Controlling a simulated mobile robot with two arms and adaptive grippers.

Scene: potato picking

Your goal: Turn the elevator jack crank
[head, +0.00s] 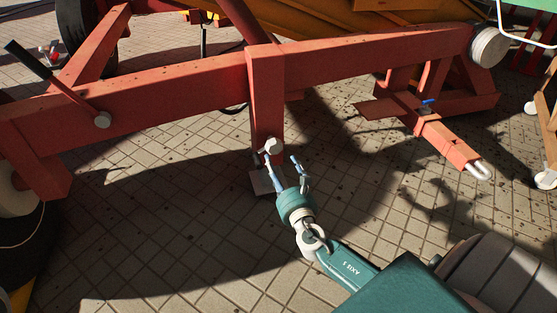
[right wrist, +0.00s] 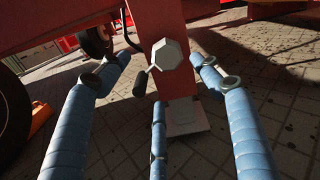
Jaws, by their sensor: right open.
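The elevator jack is a red upright post (head: 266,105) on a red beam, with a flat grey foot (head: 260,182) on the paving. Its crank has a pale faceted hub (head: 273,146) low on the post. In the right wrist view the crank hub (right wrist: 167,54) is near the middle, with a short arm and a dark handle (right wrist: 140,84) pointing down-left. My right gripper (head: 283,163) is open and empty just below the hub. Its blue fingers (right wrist: 158,72) spread to the left, right and below the crank, apparently not touching it. My left gripper is out of view.
A red beam (head: 170,88) crosses behind the crank, with a black-handled lever (head: 28,59) at the left. A red drawbar (head: 447,143) with a metal loop sits at the right. A wheeled wooden frame (head: 549,120) stands at the right edge. Paving in front is clear.

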